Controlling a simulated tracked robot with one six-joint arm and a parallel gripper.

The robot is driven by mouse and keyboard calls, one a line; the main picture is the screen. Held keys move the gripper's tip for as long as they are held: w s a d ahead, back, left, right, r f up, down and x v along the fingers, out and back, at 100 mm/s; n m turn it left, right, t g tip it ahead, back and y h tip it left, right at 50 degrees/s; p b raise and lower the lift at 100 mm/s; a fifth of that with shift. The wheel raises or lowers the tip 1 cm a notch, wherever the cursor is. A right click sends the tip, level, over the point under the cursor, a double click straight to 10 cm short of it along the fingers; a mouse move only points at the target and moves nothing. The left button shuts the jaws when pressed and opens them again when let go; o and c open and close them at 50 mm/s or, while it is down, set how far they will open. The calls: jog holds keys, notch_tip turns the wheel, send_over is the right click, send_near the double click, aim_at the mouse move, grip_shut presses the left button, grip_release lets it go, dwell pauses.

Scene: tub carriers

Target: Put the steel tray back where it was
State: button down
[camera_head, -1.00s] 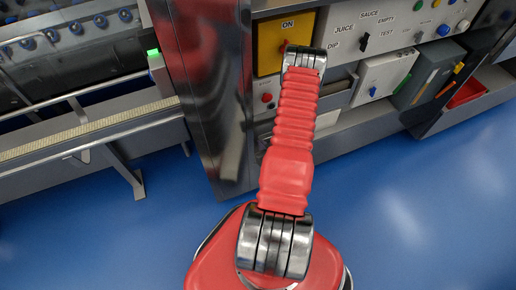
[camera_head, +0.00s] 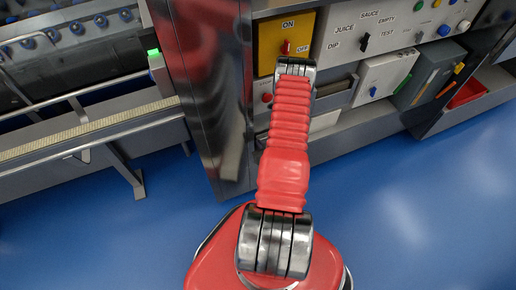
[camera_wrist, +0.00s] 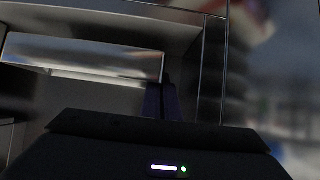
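In the wrist view, a shiny steel piece with a flat front face (camera_wrist: 85,58), which looks like the steel tray, lies inside a grey metal recess. My gripper (camera_wrist: 162,100) shows as a dark body along the bottom, with a dark finger-like part rising at the steel piece's right end. I cannot tell whether it touches or grips the piece. In the head view my red arm reaches toward the shelf under the control panel; its far end hides my gripper, and I cannot make out the tray for sure there.
A yellow switch box (camera_head: 287,40) with a red switch and a grey panel (camera_head: 385,35) with labelled knobs stand above the shelf (camera_head: 345,125). A tall steel cabinet side (camera_head: 210,90) is close on the left. A railed conveyor (camera_head: 85,130) is further left. The blue floor (camera_head: 430,210) at right is clear.

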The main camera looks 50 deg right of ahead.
notch_tip(320, 180, down, 2)
jog(key=shift+f, duration=0.1)
jog(key=shift+w+d+f, duration=0.1)
jog(key=shift+w+f, duration=0.05)
jog(key=shift+f, duration=0.3)
jog(key=c, duration=2)
grip_release()
jog(key=v, duration=1.2)
